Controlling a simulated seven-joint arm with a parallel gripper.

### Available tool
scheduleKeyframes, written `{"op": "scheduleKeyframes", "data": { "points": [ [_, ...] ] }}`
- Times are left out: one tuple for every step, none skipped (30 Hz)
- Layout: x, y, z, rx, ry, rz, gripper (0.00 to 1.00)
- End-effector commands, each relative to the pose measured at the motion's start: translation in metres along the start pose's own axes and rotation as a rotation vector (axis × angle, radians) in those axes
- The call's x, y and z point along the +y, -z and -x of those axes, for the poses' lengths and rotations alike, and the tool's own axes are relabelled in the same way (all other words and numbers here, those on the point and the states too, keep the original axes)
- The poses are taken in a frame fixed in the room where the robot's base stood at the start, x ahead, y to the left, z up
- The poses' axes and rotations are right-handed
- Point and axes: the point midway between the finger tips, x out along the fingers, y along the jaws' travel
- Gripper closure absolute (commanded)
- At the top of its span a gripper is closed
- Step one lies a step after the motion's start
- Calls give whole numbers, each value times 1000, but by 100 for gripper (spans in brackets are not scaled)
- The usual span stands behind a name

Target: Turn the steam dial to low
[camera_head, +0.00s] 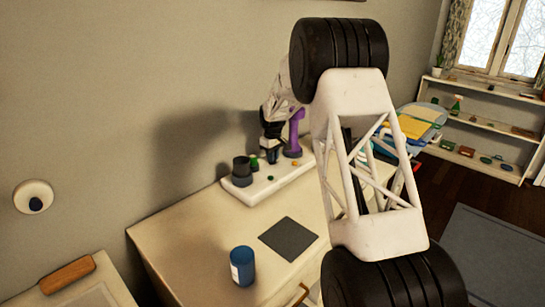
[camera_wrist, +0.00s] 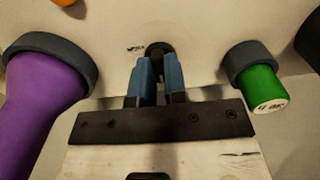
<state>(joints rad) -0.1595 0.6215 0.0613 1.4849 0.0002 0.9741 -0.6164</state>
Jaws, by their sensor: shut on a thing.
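A small dark dial (camera_wrist: 158,47), which I take to be the steam dial, stands on a pale panel (camera_wrist: 205,35). My gripper (camera_wrist: 159,75) has blue-faced fingers shut on this dial in the wrist view. Small dark print lies just left of the dial, too small to read, so its setting cannot be told. In the head view my gripper (camera_head: 272,156) points down at the white panel (camera_head: 239,192) on the cream cabinet, and the fingers hide the dial there.
A purple piece (camera_head: 296,129) with a grey collar stands right of my gripper. A green piece (camera_wrist: 263,86) and a dark cylinder (camera_head: 241,168) stand on its other side. A blue can (camera_head: 243,267) and a dark square mat (camera_head: 289,239) lie on the cabinet top (camera_head: 195,235), in front.

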Motion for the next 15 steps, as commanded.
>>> {"op": "scheduleKeyframes", "data": {
  "points": [
    [0, 0, 1, 1, -1, -6, 100],
    [0, 0, 1, 1, -1, -12, 100],
    [0, 0, 1, 1, -1, -22, 100],
    [0, 0, 1, 1, -1, -31, 100],
    [0, 0, 1, 1, -1, -40, 100],
    [0, 0, 1, 1, -1, -55, 100],
    [0, 0, 1, 1, -1, -68, 100],
    [0, 0, 1, 1, -1, -81, 100],
    [0, 0, 1, 0, -1, -103, 100],
    [0, 0, 1, 0, 0, -120, 100],
    [0, 0, 1, 0, -1, -139, 100],
    [0, 0, 1, 1, -1, -166, 100],
    [0, 0, 1, 0, -1, -187, 100],
    [0, 0, 1, 0, -1, -209, 100],
    [0, 0, 1, 1, -1, -241, 100]
  ]
}}
